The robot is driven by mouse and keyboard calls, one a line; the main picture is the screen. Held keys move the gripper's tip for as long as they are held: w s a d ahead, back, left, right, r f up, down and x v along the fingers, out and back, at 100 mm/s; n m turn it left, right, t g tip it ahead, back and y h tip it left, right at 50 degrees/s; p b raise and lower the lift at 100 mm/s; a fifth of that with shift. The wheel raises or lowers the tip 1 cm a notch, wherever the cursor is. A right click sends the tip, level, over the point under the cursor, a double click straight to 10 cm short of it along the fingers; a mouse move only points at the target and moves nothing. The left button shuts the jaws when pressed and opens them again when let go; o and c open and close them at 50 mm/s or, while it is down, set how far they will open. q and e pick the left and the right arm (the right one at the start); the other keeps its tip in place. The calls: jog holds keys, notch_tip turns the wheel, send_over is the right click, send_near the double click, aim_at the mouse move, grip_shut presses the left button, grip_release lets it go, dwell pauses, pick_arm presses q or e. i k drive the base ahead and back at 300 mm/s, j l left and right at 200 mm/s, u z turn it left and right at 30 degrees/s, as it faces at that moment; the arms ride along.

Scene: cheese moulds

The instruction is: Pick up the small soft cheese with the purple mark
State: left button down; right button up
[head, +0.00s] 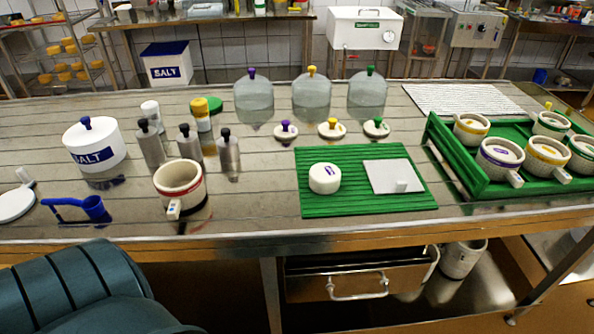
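The small soft cheese (322,179) is a short white cylinder with a purple mark on its side. It sits upright on the left part of the green ribbed mat (330,207), near the front of the metal table. A pale square plate (391,174) with a small knob lies on the mat to its right, apart from it. Nothing covers the cheese. Neither of my grippers shows in the head view.
A green tray (470,176) with several white moulds stands at right. A red-banded mould (181,186) stands left of the mat. Lids with purple (286,132), yellow (332,130) and green (376,128) knobs lie behind it. A salt pot (95,146) stands far left.

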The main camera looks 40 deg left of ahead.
aim_at(324, 178)
jog(key=k+j, duration=0.15)
jog(key=j, duration=0.25)
jog(key=k+j, duration=0.1)
jog(key=j, duration=0.25)
jog(key=k+j, duration=0.15)
jog(key=j, duration=0.25)
jog(key=k+j, duration=0.1)
jog(key=j, duration=0.3)
